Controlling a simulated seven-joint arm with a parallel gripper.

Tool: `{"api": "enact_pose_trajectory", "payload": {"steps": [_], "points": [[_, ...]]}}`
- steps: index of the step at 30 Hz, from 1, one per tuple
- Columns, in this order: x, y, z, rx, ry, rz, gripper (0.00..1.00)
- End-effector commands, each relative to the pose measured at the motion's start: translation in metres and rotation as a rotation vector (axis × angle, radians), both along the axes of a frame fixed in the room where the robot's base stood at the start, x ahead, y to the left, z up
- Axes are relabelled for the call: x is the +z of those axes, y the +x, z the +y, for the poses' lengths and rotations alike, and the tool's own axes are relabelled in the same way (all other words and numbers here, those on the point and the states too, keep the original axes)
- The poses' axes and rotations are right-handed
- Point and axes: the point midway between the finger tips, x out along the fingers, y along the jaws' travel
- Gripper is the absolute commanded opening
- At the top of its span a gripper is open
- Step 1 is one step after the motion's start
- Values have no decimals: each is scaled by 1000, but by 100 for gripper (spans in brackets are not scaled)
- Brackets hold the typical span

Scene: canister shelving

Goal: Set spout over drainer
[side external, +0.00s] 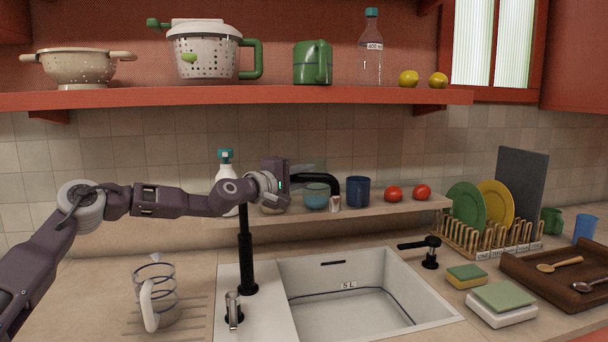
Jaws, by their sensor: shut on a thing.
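The black tap column (246,252) stands upright on the white ledge left of the sink basin. The black spout (320,178) shows at the column's upper right, in front of the back ledge. My gripper (288,183) is at the spout's near end and is shut on it; the fingertips are small and partly hidden. Grooved draining lines (190,318) lie on the counter left of the sink, with a clear ringed jug (155,295) on them. A wooden dish rack (490,238) with plates stands right of the sink. Which one is called the drainer is unclear.
The sink basin (345,312) is empty. The back ledge (420,207) bears a spray bottle (227,180), a teal bowl (316,194), a blue cup (358,191) and tomatoes (393,194). A black lever (430,252) stands right of the basin. A red shelf (250,96) runs above.

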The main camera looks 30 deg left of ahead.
Motion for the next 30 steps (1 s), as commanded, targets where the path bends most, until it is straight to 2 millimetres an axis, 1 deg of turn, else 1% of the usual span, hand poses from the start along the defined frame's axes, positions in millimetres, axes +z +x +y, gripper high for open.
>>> {"api": "enact_pose_trajectory", "payload": {"steps": [10, 17, 25, 30], "points": [[-1, -45, -19, -315, -6, -1, 0], [0, -79, -25, -533, -4, -3, 0], [1, -119, -23, -788, -1, -4, 0], [1, -143, -17, -946, 1, -4, 0]]}}
